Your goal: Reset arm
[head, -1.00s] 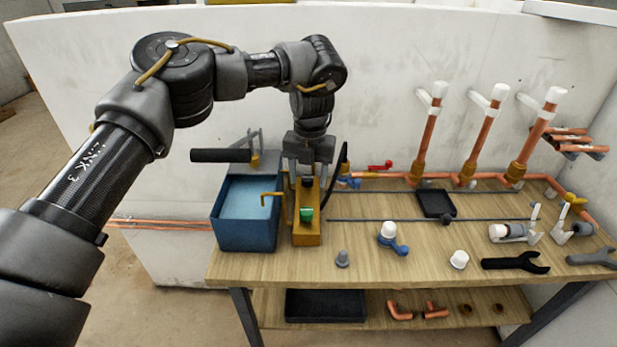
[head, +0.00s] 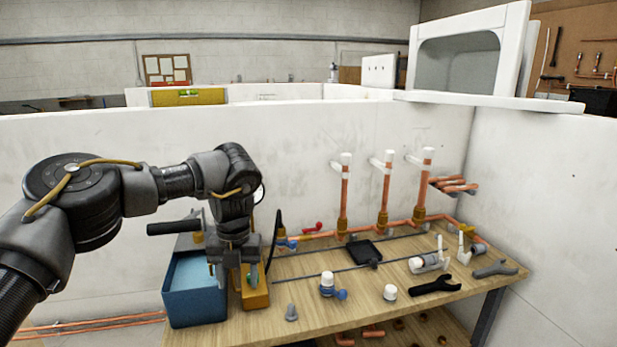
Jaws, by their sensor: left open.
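My left arm comes in from the left, and my left gripper (head: 235,279) points down over the left part of the wooden workbench (head: 308,276). It is open. Its fingers hang in front of a yellow-brown block (head: 257,297) and beside a blue water tank (head: 197,309). I cannot tell whether the fingers touch the block or the tank. The gripper hides part of the block. I see nothing held between the fingers. My right gripper is not in view.
Three upright copper pipes (head: 384,197) with white caps stand at the back of the bench.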

